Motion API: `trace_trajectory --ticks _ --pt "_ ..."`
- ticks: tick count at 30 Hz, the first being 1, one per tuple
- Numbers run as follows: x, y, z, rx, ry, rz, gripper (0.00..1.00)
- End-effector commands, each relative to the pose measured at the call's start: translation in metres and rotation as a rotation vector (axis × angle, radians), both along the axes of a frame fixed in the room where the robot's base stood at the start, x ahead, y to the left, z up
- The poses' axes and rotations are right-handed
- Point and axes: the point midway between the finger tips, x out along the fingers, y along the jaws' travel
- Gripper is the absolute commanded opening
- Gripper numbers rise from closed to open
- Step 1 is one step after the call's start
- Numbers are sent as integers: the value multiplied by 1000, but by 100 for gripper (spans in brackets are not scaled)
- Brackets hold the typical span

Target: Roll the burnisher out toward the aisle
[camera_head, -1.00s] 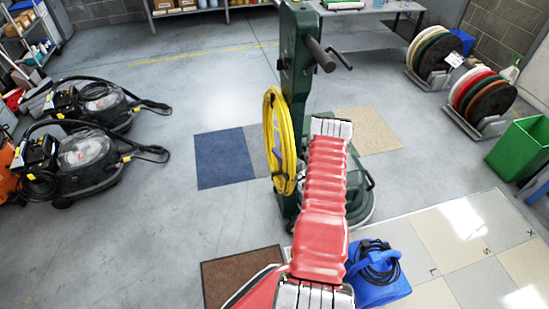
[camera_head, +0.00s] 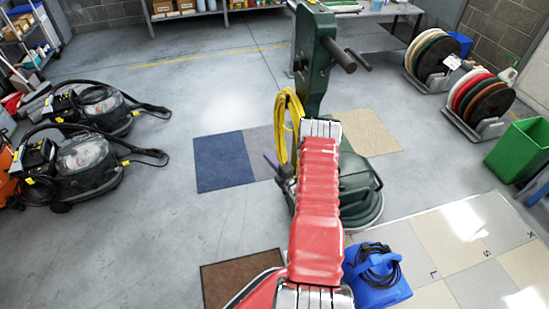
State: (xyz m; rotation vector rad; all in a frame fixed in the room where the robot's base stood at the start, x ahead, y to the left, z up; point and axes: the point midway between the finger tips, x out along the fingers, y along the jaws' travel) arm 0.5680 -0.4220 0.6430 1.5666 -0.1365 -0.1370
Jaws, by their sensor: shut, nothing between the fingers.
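The burnisher is a green upright machine with a tall handle column (camera_head: 318,75) and dark grips at its top. Its round green base (camera_head: 362,190) rests on the floor, partly behind my red arm. A coiled yellow cord (camera_head: 281,125) hangs on the left of the column. My gripper (camera_head: 278,168) shows only in part, as a small grey piece left of my arm and just below the cord. It is shut and empty. The rest of it is hidden, and I cannot tell if it touches the burnisher.
Blue, grey and tan floor samples (camera_head: 224,163) lie around the burnisher. A blue blower (camera_head: 376,280) sits close in front, beside a brown mat (camera_head: 235,278). Black vacuums (camera_head: 85,160) stand left, pad racks (camera_head: 480,95) right. The left-centre floor is clear.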

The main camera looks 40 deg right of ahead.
Motion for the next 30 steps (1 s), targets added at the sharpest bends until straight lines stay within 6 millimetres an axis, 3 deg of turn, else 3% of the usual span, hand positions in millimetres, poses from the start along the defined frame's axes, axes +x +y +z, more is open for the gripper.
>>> trace_trajectory --ticks 19,30 --pt "-88 16 0 1 1 -1 0" --pt "-99 18 0 0 0 0 0"
